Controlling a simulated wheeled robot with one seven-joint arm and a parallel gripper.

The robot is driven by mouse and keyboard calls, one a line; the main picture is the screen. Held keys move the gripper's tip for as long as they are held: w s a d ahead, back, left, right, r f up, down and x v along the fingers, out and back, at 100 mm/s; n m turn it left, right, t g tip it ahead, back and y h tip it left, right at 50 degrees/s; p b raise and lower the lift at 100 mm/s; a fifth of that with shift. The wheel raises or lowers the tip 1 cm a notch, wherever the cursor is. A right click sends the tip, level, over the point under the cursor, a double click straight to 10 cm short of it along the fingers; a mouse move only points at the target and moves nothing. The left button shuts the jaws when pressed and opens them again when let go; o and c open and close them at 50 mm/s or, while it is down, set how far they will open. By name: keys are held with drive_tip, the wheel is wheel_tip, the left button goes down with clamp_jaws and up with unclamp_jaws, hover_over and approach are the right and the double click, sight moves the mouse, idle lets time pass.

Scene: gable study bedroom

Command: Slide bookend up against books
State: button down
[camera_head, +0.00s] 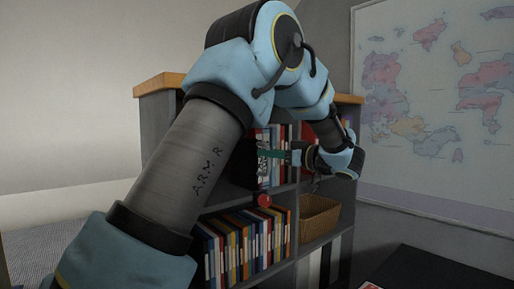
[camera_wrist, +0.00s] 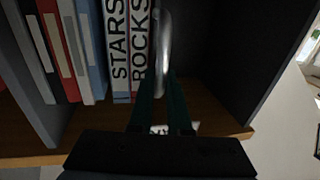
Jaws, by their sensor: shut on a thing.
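A silver, rounded metal bookend (camera_wrist: 163,50) stands upright in the shelf compartment in the wrist view. My gripper (camera_wrist: 160,92) is shut on its lower part with dark green fingers. The bookend stands just right of the white book lettered ROCKS (camera_wrist: 140,55); I cannot tell whether they touch. The STARS book (camera_wrist: 117,48) is left of ROCKS, followed by blue, white and red books. In the head view my gripper (camera_head: 277,154) reaches into the upper compartment beside the books (camera_head: 262,165); the bookend cannot be made out there.
A dark divider (camera_wrist: 30,75) bounds the compartment at left, and a dark side wall (camera_wrist: 262,60) at right. The wooden shelf board (camera_wrist: 215,118) is bare right of the bookend. Below are more books (camera_head: 240,245) and a wicker basket (camera_head: 318,218).

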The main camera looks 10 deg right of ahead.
drive_tip(key=shift+w+d, duration=0.25)
drive_tip(key=shift+d, duration=0.3)
drive_tip(key=c, duration=0.9)
unclamp_jaws()
drive_tip(key=b+v, duration=0.2)
drive_tip(key=v, duration=0.8)
drive_tip(key=shift+s+d, duration=0.2)
drive_tip(key=shift+s, duration=0.15)
